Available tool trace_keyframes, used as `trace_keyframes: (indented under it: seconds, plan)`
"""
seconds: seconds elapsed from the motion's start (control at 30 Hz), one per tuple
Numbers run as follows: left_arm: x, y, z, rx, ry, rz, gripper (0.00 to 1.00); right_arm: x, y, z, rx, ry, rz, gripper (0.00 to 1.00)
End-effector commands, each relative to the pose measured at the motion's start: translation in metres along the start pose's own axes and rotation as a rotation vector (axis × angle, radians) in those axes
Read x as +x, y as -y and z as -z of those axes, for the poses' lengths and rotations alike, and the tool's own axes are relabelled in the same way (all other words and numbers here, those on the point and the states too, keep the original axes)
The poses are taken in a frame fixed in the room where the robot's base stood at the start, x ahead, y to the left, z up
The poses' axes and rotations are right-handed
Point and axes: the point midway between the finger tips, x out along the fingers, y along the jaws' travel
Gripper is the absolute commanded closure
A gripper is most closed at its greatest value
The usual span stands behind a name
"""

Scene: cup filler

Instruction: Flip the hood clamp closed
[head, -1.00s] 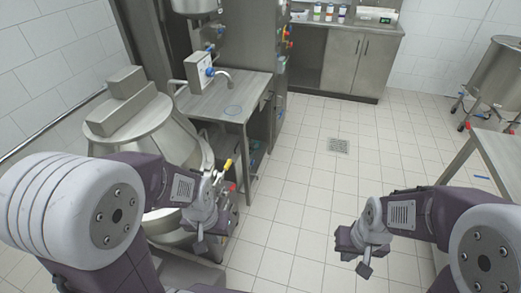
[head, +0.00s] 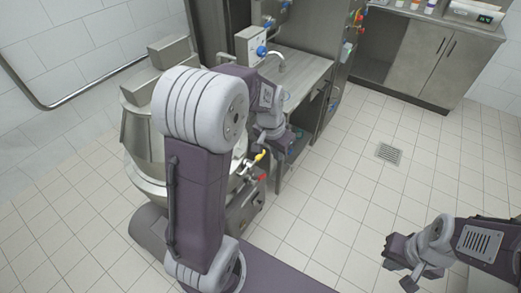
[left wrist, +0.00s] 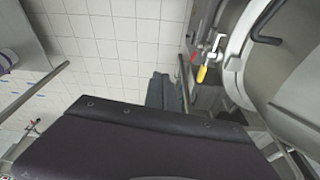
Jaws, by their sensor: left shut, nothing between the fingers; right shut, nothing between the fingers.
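The large steel vessel (head: 148,180) stands at the left with its hood (head: 138,98) on top, partly hidden behind my left arm. A yellow-handled lever (head: 260,156) and a red-handled one (head: 262,177) are on its right side. The vessel (left wrist: 290,85), yellow lever (left wrist: 202,74) and red lever (left wrist: 194,57) also show in the left wrist view. I cannot make out the hood clamp for certain. My left gripper (head: 271,132) is shut and empty, above and apart from the yellow lever. My right gripper (head: 398,266) is shut and empty over the floor at lower right.
A steel table (head: 300,75) with a tap (head: 280,58) stands behind the vessel, close to my left gripper. A steel cabinet (head: 420,60) is at the back right. A wall rail (head: 45,98) runs at the left. The tiled floor (head: 340,180) between my arms is clear.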

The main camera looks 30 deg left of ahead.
Motion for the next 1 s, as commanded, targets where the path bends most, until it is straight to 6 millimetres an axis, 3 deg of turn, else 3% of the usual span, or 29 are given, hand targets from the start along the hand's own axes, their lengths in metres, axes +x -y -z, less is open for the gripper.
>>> trace_keyframes:
  seconds: [0.1,0.2,0.3,0.37,0.77,0.87,1.0]
  plan:
    - [0.008,0.041,0.03,-0.012,-0.033,0.01,1.0,0.006,0.0,-0.001,0.0,0.0,0.0,1.0]
    - [0.018,0.086,0.045,-0.05,-0.053,0.023,1.0,0.011,0.0,-0.001,0.0,0.0,0.0,1.0]
    - [0.03,0.123,0.045,-0.101,-0.058,0.034,1.0,0.014,0.0,-0.001,0.0,0.0,0.0,1.0]
    - [0.034,0.135,0.042,-0.122,-0.056,0.037,1.0,0.015,0.0,-0.002,0.0,0.0,0.0,1.0]
    - [0.037,0.142,0.04,-0.138,-0.055,0.038,1.0,0.014,0.0,-0.001,0.0,0.0,0.0,1.0]
    - [0.047,0.142,0.04,-0.138,-0.052,0.036,1.0,0.015,0.0,-0.002,0.0,0.0,0.0,1.0]
    - [0.074,0.143,0.041,-0.139,-0.052,0.036,1.0,0.017,0.0,-0.002,0.0,0.0,0.0,1.0]
